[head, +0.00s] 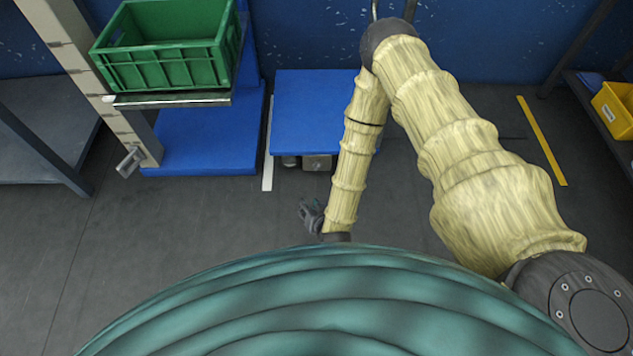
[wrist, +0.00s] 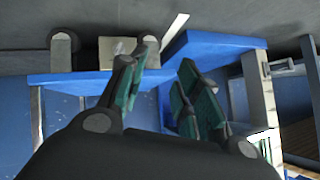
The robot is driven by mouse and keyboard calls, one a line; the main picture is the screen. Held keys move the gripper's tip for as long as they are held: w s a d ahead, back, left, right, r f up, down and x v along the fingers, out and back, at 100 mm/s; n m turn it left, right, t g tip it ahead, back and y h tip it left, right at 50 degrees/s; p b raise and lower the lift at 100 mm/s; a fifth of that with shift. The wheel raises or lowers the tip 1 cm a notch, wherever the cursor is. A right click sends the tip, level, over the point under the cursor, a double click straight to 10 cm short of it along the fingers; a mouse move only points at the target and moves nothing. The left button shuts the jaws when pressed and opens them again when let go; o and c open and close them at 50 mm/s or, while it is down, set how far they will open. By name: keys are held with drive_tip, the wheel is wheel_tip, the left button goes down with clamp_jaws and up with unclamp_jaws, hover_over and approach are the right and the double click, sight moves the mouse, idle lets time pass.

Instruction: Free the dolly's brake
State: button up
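The dolly (head: 320,105) has a flat blue deck and stands against the back wall. Under its front edge a dark caster (head: 290,161) and a grey boxy part (head: 318,162) show; I cannot tell for sure which part is the brake, or its setting. In the wrist view, which is turned over, the deck edge (wrist: 75,79), a caster (wrist: 61,48) and the grey part (wrist: 116,50) with a small pale piece on it appear. My gripper (head: 310,214) hangs low in front of the dolly, apart from it. Its green-padded fingers (wrist: 168,65) are spread and empty.
A blue stand (head: 207,140) with a green crate (head: 165,62) on its shelf is left of the dolly. A white floor strip (head: 268,165) runs between them. A yellow floor strip (head: 541,140) and yellow bin (head: 615,108) are at right. The floor in front is clear.

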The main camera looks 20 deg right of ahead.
drive_tip(key=w+d+f+m+t+h+b, duration=0.2)
drive_tip(key=w+f+t+b, duration=0.2)
drive_tip(key=w+f+b, duration=0.45)
drive_tip(key=m+t+h+b, duration=0.3)
drive_tip(key=m+h+b, duration=0.1)
drive_tip(key=b, duration=0.6)
approach(317, 170)
drive_tip(key=b+x, duration=0.3)
drive_tip(key=x, duration=0.3)
drive_tip(key=shift+w+f+b, duration=0.1)
drive_tip(key=shift+w+b, duration=0.25)
drive_tip(key=shift+w, duration=0.05)
drive_tip(key=shift+x, duration=0.85)
clamp_jaws()
